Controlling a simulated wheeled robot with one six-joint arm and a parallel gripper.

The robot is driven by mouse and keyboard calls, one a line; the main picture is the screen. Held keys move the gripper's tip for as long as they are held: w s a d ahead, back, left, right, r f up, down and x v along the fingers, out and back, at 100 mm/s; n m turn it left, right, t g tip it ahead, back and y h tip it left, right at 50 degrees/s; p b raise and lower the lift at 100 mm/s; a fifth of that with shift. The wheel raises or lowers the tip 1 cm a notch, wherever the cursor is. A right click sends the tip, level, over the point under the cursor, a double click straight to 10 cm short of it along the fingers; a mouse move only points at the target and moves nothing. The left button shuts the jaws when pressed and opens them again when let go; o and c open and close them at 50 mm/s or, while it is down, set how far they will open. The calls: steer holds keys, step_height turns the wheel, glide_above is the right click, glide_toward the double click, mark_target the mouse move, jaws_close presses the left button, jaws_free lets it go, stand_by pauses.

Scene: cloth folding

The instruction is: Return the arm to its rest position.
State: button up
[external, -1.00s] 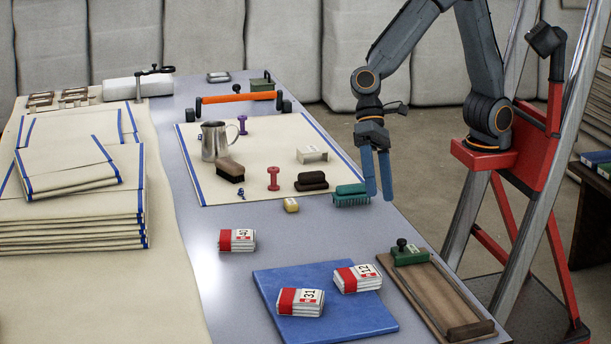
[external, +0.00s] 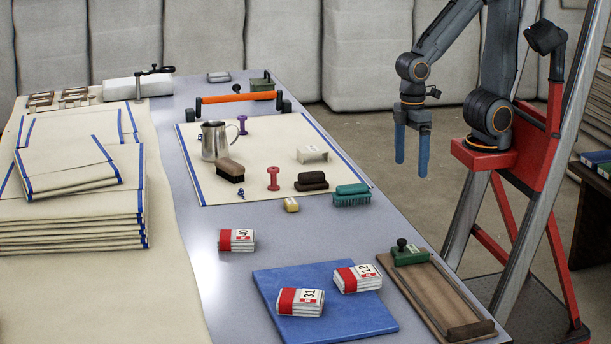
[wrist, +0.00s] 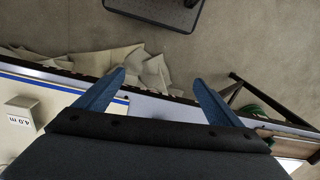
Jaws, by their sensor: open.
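My gripper (external: 411,160) hangs with its blue fingers pointing down, right of the table (external: 215,290) edge and in front of my red mount. Its fingers are apart and nothing is between them. In the wrist view my gripper (wrist: 158,88) shows both blue fingers spread, with the table edge and grey floor beyond them. The arm is bent, with the forearm sloping down to the left from the elbow.
A cream cloth with blue edges (external: 270,150) lies on the table, bearing a metal jug (external: 214,142), brushes and small tools. Folded cloths (external: 75,205) are stacked at left. Numbered packs lie in front, two on a blue mat (external: 335,325).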

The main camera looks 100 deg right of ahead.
stand_by(0.4)
steer(key=d+r+m+p, duration=0.1)
steer(key=d+r+p, duration=0.5)
steer(key=p, duration=0.7)
steer(key=shift+s+r+m+h, duration=0.25)
steer(key=shift+r+m+h, duration=0.05)
steer(key=shift+r, duration=0.05)
